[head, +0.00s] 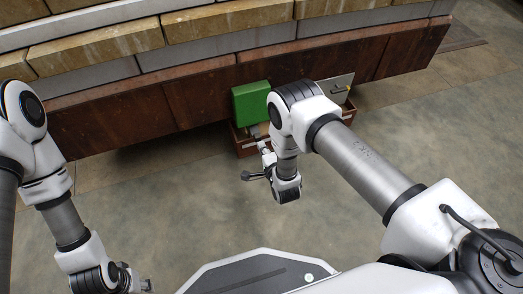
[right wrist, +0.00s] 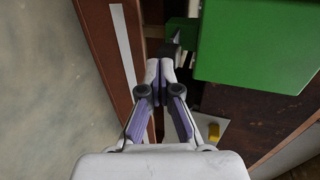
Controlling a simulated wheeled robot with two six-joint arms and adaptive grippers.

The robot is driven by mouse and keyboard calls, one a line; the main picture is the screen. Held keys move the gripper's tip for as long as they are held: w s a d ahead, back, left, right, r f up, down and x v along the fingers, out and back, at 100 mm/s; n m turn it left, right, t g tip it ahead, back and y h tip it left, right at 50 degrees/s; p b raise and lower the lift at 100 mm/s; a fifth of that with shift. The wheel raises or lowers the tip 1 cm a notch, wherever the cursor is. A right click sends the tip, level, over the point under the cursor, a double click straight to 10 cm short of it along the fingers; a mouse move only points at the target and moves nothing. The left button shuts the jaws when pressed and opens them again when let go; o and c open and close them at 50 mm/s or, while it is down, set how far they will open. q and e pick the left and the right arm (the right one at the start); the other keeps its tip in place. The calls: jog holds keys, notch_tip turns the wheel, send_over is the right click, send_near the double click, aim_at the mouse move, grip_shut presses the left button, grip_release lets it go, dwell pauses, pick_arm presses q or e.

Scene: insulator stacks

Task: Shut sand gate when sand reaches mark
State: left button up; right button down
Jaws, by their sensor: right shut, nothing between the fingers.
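A green block (head: 251,102) stands at a low reddish-brown box (head: 245,142) below the long wooden side. In the right wrist view the green block (right wrist: 258,45) is at the upper right, with a small green bracket and a black knob (right wrist: 171,54) at its left. My right gripper (right wrist: 160,72) is shut and empty, its fingertips by the knob; I cannot tell if they touch. It shows small in the head view (head: 262,147), in front of the box. A pale strip (right wrist: 122,45) lies along the box's brown wall. I cannot make out sand. My left gripper (head: 138,283) is partly visible at the bottom; its jaws are unclear.
A grey plate (head: 337,88) with a small dark handle leans at the box's right end, partly behind my right arm. Yellowish and grey blocks (head: 96,47) line the top behind. The concrete floor (head: 185,190) is clear.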

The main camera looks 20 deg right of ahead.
jog(key=shift+w, duration=0.5)
